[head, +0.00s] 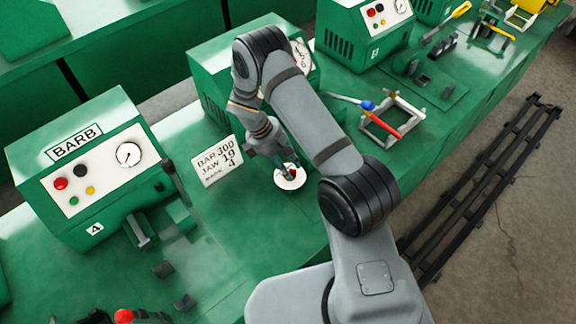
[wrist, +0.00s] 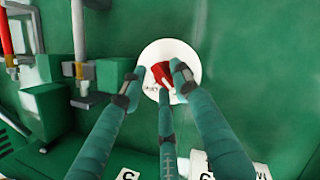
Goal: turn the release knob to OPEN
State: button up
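The release knob (wrist: 162,74) is a small red handle on a round white dial (wrist: 184,55) in the wrist view. The dial's lettering is too small and too covered to read, so I cannot tell the knob's setting. In the head view the white dial (head: 289,184) lies on the green bench, with a bit of red under my gripper (head: 287,172). My gripper's fingers in the wrist view (wrist: 157,82) are spread around the knob. A gap shows between the left finger and the knob; the right finger is close beside it, and contact is unclear.
A white sign (head: 217,161) reading "BAR 300, JAW 19, MARK 4" stands left of the dial. A green machine (head: 95,165) labelled BARB and 4 stands at the left. A grey frame (head: 392,117) with red and blue-handled tools lies to the right. Dark rails (head: 480,190) run along the floor.

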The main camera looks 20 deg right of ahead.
jog(key=c, duration=0.6)
grip_shut()
jog(key=shift+d+f, duration=0.1)
jog(key=m+g+b, duration=0.1)
jog(key=m+b, duration=0.1)
jog(key=m, duration=0.1)
jog(key=shift+w+f, duration=0.1)
jog(key=m+b, duration=0.1)
jog(key=m, duration=0.1)
jog(key=m+g+y+b, duration=0.1)
jog(key=m+b, duration=0.1)
jog(key=shift+d+y, duration=0.2)
jog(key=shift+y, duration=0.1)
jog(key=m+y+b, duration=0.1)
jog(key=m, duration=0.1)
jog(key=m+b, duration=0.1)
jog(key=m, duration=0.1)
jog(key=m+g+y+b, duration=0.1)
jog(key=m, duration=0.1)
jog(key=shift+d+m+y+b, duration=0.25)
jog(key=shift+m+y+b, duration=0.05)
jog(key=shift+m+b, duration=0.1)
jog(key=shift+s+m+y+b, duration=0.15)
jog(key=shift+m+y+b, duration=0.35)
jog(key=shift+m, duration=0.55)
jog(key=shift+s+m+y+b, duration=0.1)
jog(key=shift+m+y+b, duration=0.2)
jog(key=shift+m+b, duration=0.55)
jog(key=shift+r+m, duration=0.2)
jog(key=shift+m, duration=0.1)
